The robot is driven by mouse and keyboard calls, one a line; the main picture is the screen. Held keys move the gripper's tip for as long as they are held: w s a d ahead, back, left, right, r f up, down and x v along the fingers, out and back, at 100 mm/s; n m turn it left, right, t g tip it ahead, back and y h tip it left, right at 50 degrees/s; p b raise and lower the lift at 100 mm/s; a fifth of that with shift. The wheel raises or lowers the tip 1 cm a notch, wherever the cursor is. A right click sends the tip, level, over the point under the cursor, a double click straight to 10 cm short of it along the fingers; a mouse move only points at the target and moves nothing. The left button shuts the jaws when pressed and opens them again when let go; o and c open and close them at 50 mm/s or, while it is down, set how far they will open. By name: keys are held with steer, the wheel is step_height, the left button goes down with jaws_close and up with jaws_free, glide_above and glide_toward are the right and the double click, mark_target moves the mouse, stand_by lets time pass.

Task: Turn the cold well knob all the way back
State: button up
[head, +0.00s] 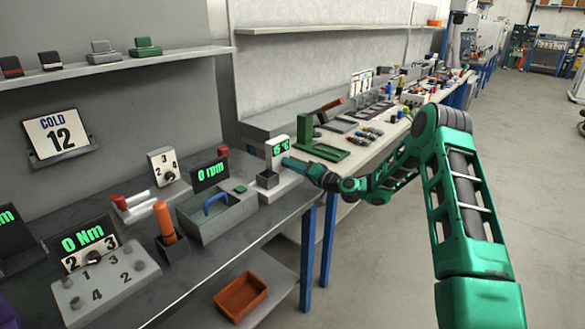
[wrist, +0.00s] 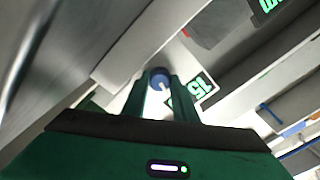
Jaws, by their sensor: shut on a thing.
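The cold well (head: 279,188) is a pale unit with a green temperature display (head: 281,148) and a small dark cup at its front, at the right end of the grey bench. My gripper (head: 287,163) reaches it from the right, just below the display; its fingers hide the knob in the head view. In the wrist view, the round blue knob (wrist: 159,73) with a pale pointer mark sits between the two green fingers, and my gripper (wrist: 161,84) is shut on it. The display (wrist: 197,90) shows upside down beside it, seeming to read 15.
A sign (head: 58,135) above the bench reads COLD 12. A grey box with a blue handle (head: 215,210) stands left of the cold well. A green stand (head: 318,148) is behind my gripper on the adjoining bench. The floor at right is clear.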

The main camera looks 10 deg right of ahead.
steer(key=shift+s+f+n, duration=0.1)
steer(key=shift+f+n, duration=0.25)
steer(key=shift+n, duration=0.65)
steer(key=shift+f, duration=0.1)
steer(key=o, duration=0.8)
steer(key=shift+d, duration=0.1)
steer(key=shift+s+d, duration=0.1)
steer(key=shift+s, duration=0.05)
steer(key=v, duration=1)
steer(key=shift+s+d, duration=0.1)
